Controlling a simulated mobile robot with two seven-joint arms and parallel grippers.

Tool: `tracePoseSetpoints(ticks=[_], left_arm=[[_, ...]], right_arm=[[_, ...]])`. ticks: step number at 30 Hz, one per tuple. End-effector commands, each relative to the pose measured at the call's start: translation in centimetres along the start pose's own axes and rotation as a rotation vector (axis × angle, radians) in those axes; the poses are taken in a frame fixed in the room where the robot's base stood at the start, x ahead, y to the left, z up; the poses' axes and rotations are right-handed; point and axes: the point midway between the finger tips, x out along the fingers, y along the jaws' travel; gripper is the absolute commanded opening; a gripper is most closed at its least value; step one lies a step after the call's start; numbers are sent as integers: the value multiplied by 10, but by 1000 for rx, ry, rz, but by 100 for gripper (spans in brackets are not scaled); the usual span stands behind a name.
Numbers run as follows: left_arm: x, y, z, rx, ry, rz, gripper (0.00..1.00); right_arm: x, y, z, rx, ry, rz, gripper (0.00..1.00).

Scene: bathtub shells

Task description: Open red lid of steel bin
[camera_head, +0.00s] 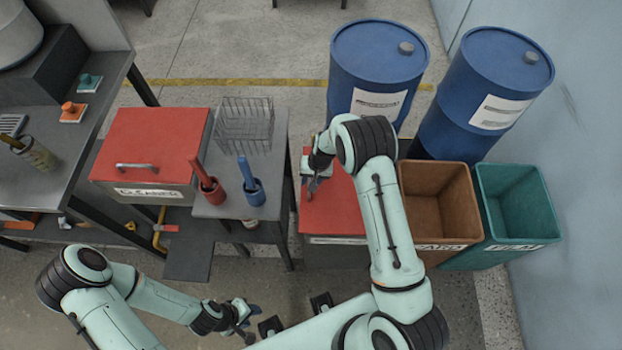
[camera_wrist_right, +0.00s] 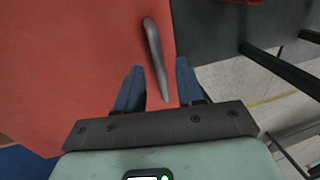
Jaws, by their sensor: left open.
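The steel bin's red lid (camera_head: 330,208) lies flat and looks shut, partly hidden by my right arm. It fills the left of the right wrist view (camera_wrist_right: 70,60). The bin's grey front (camera_head: 335,255) shows below it. A grey bar handle (camera_wrist_right: 152,50) stands on the lid near its edge. My right gripper (camera_head: 313,186) is over the lid's left side; in the wrist view its blue fingers (camera_wrist_right: 160,85) are open, with the handle's near end between them and gaps beside it. My left gripper (camera_head: 250,318) is open and empty, low over the floor.
Another red-lidded box (camera_head: 150,145) with a handle stands at left. Beside it a grey table (camera_head: 225,205) holds a wire basket (camera_head: 244,125) and red and blue cups. Blue drums (camera_head: 375,65) stand behind; brown (camera_head: 440,205) and green (camera_head: 515,205) open bins stand right.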

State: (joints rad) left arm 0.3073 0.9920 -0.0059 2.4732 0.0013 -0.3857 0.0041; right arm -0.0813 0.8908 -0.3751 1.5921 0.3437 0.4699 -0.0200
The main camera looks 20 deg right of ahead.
Motion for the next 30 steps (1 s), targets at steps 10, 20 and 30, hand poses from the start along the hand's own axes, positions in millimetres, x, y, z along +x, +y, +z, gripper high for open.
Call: tracePoseSetpoints(ticks=[10,20,30], left_arm=[[0,0,0,0,1,0,43],[1,0,0,0,0,0,43],[22,-10,8,-4,-13,-4,43]], right_arm=[[2,0,0,0,1,-1,25],[1,0,0,1,1,-4,0],[-29,-3,-1,5,5,-113,0]])
